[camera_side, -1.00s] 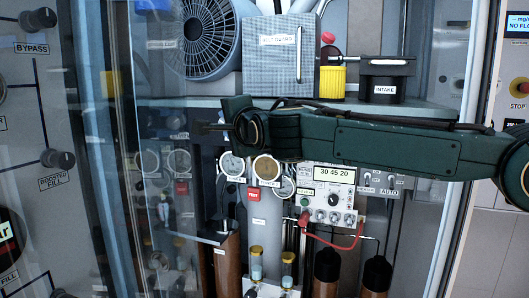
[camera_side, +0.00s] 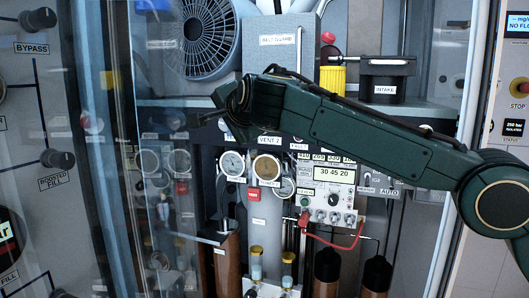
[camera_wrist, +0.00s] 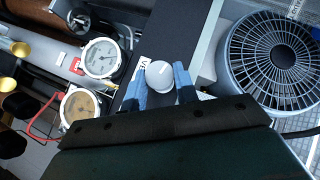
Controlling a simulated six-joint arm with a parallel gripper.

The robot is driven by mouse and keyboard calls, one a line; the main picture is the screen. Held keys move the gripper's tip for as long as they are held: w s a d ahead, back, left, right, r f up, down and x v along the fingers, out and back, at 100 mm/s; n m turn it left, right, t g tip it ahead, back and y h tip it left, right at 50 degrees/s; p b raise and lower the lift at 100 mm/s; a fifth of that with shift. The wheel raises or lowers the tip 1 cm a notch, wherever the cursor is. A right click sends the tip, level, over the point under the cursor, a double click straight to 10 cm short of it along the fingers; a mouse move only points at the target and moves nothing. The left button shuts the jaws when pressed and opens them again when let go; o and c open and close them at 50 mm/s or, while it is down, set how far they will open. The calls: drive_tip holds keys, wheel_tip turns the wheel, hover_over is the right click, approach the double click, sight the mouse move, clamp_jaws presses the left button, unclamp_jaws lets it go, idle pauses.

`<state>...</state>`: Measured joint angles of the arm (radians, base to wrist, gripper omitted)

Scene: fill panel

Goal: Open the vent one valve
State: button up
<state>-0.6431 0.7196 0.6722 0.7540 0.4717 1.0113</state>
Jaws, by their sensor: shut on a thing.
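In the wrist view, a round pale grey knob (camera_wrist: 159,75) sits between the blue-grey fingers of my gripper (camera_wrist: 160,82). The fingers are shut on it, one on each side. A partly covered label beside it shows only "VE", so I cannot read which vent it names. In the side view, my dark green wrist hangs in front of the panel below the fan. It hides the knob there. A "VENT 2" label (camera_side: 268,140) shows just right of and below my wrist.
Two round gauges (camera_wrist: 101,58) lie close to the left of my gripper in the wrist view. A large fan (camera_wrist: 268,63) is to the right. In the side view, a grey belt guard box (camera_side: 280,50) and an intake unit (camera_side: 386,80) stand on the shelf above.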

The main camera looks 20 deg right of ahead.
drive_tip(key=shift+f, duration=0.2)
idle(0.4)
drive_tip(key=o, duration=1)
drive_tip(key=shift+c, duration=0.2)
drive_tip(key=shift+r, duration=0.1)
drive_tip(key=shift+s+r, duration=0.1)
drive_tip(key=shift+s, duration=0.1)
drive_tip(key=v, duration=1.3)
drive_tip(key=shift+s+r, duration=0.15)
drive_tip(key=shift+r, duration=0.05)
drive_tip(key=shift+a, duration=0.1)
